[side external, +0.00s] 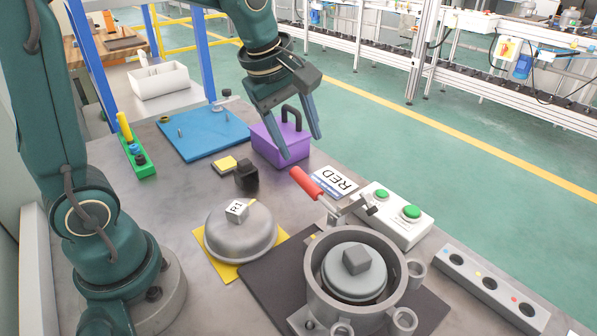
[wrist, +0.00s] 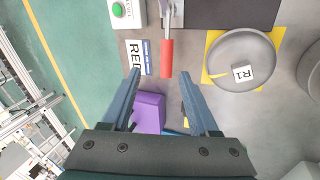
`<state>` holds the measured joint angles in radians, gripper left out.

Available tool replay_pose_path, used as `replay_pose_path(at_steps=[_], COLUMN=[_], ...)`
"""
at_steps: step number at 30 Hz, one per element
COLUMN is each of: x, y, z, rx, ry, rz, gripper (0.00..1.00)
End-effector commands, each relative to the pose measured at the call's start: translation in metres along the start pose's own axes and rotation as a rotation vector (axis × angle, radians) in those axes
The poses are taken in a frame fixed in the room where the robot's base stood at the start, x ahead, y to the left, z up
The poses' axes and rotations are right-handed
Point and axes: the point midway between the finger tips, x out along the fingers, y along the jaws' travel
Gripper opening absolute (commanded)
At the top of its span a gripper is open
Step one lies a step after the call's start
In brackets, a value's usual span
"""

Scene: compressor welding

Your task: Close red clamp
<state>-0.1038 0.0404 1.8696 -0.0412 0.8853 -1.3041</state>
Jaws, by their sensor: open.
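The red clamp has a red handle (side external: 306,184) that extends to the upper left from a metal clamp body (side external: 345,207) at the rim of the grey compressor housing (side external: 318,264). The red handle also shows in the wrist view (wrist: 167,58), just beyond my fingertips and between their lines. My gripper (side external: 303,147) is open and empty, pointing down above the table behind the handle. In the wrist view its two fingers (wrist: 159,74) are spread wide, with a gap to the handle. The clamp's far end is cut off at the top of the wrist view.
A purple box (side external: 280,139) with a black handle stands close behind my gripper. A RED label card (side external: 338,182) lies beside the clamp, near a box with green buttons (side external: 396,213). A domed lid marked R1 (side external: 241,238) sits on a yellow square at left.

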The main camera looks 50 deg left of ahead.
Motion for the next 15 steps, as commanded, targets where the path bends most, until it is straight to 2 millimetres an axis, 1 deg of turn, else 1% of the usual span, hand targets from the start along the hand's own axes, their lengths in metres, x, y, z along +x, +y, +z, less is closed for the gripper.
replay_pose_path(at_steps=[1, 3, 6, 15], x=[0.014, 0.029, 0.045, 0.075], y=[0.003, 0.005, 0.004, -0.008], z=[-0.005, -0.009, -0.013, -0.014], rx=[-0.047, -0.084, -0.098, -0.108], ry=[-0.005, -0.01, -0.017, -0.026], rz=[-0.034, -0.068, -0.11, -0.161], gripper=[0.61, 0.61, 0.61, 0.61])
